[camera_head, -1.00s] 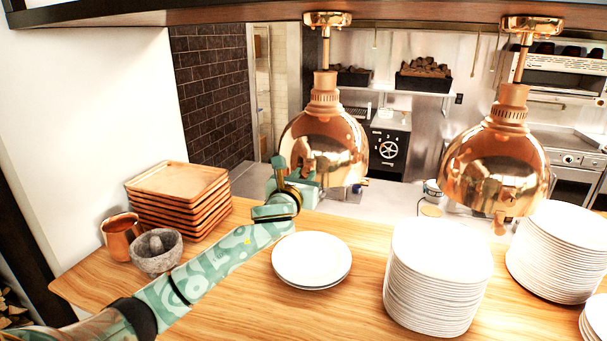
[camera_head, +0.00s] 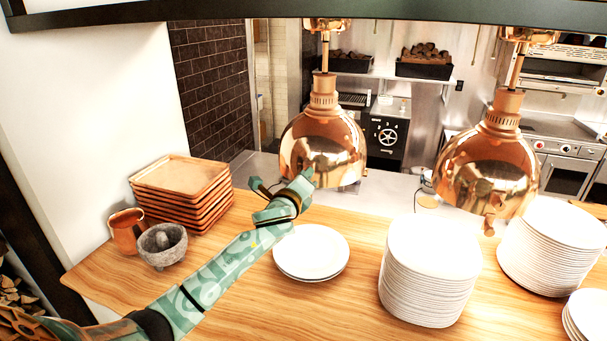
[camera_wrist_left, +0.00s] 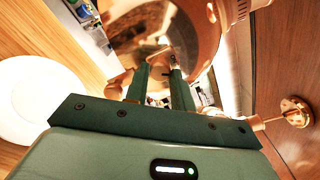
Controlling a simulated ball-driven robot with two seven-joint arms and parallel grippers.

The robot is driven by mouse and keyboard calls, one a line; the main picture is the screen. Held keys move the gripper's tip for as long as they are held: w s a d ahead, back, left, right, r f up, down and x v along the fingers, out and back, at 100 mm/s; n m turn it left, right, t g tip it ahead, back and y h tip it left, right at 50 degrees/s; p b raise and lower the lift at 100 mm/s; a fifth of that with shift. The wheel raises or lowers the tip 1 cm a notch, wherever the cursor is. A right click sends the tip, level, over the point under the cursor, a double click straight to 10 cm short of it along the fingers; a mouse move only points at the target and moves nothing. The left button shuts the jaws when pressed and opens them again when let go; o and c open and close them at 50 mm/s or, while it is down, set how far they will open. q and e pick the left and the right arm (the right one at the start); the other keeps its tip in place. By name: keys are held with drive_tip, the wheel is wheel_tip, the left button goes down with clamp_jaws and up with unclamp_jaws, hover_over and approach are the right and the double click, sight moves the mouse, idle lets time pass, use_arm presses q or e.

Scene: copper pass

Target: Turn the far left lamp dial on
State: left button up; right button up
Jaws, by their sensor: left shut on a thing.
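The left copper heat lamp (camera_head: 322,140) hangs over the counter. Its shade also shows large at the top of the left wrist view (camera_wrist_left: 190,25). My left gripper (camera_head: 308,178) is at the lower front rim of this shade. In the left wrist view my two green fingers (camera_wrist_left: 160,70) are shut on the small copper dial (camera_wrist_left: 173,61) of the lamp. In the head view the gripper hides most of the dial, and I cannot read its setting. My right gripper is in neither view.
A second copper lamp (camera_head: 488,165) hangs to the right. Below stand a low plate stack (camera_head: 311,250) and a tall plate stack (camera_head: 430,265). Wooden trays (camera_head: 180,190), a copper mug (camera_head: 126,230) and a stone mortar (camera_head: 162,250) stand left of my arm.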

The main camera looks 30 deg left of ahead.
use_arm(q)
drive_tip(key=shift+n+p, duration=1)
drive_tip(key=shift+n, duration=1.8)
drive_tip(key=o, duration=1)
drive_tip(key=shift+a, duration=0.1)
drive_tip(key=shift+s, duration=0.1)
drive_tip(key=b+v, duration=0.2)
drive_tip(key=v, duration=1.4)
